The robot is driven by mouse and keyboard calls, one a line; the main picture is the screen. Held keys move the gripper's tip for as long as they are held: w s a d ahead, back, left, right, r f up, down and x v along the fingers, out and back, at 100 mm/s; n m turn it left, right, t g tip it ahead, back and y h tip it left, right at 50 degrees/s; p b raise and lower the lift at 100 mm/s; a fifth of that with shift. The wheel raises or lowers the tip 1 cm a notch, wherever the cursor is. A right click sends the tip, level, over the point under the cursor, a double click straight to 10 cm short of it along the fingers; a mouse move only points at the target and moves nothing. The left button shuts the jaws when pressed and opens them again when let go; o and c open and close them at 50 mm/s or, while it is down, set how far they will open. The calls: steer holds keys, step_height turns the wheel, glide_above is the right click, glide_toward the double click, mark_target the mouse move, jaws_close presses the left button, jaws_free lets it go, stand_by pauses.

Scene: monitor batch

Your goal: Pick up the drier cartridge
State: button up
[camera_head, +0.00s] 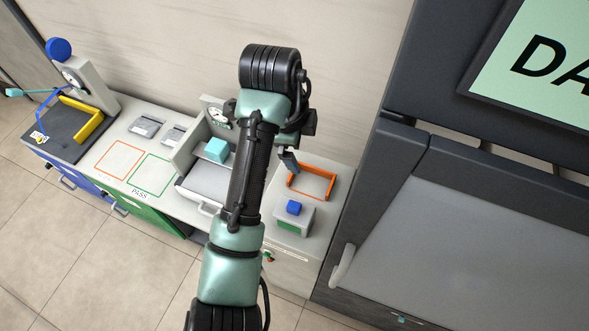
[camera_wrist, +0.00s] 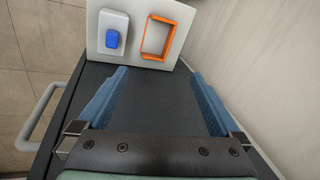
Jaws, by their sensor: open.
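No label in view names the drier cartridge. A small blue block (camera_head: 294,208) sits on a light grey box (camera_head: 306,218) with a green front, at the right end of the counter. The block also shows in the wrist view (camera_wrist: 112,39) at the top left, beyond my fingertips. A teal cube (camera_head: 216,150) sits on a grey device left of my arm; I cannot tell which of these is the cartridge. My gripper (camera_wrist: 157,78) is open and empty, with a dark surface below its two blue fingers. In the head view only part of it (camera_head: 289,161) shows.
An orange open frame (camera_head: 312,182) stands on the counter beside the grey box. A large dark cabinet (camera_head: 440,240) with a handle is at the right. Orange and green outlined squares (camera_head: 152,178) and a yellow bracket (camera_head: 82,122) are farther left. A wall runs behind.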

mark_target(293, 205)
steer(key=s+f+g, duration=0.1)
steer(key=f, duration=0.2)
steer(key=s+a+f+m+g+b, duration=0.1)
steer(key=s+f, duration=0.1)
steer(key=f, duration=0.2)
steer(key=s+a+f+m+g+b, duration=0.1)
steer(key=s+f, duration=0.1)
steer(key=f, duration=0.2)
steer(key=shift+s+g+y, duration=0.2)
steer(key=shift+g+y, duration=0.1)
steer(key=shift+s+d+f+p, duration=0.15)
steer(key=shift+d+f, duration=0.15)
steer(key=shift+f, duration=1.15)
steer(key=shift+w+d+f+p, duration=0.15)
steer(key=shift+d+f, duration=0.15)
steer(key=shift+f, duration=1.15)
jaws_close()
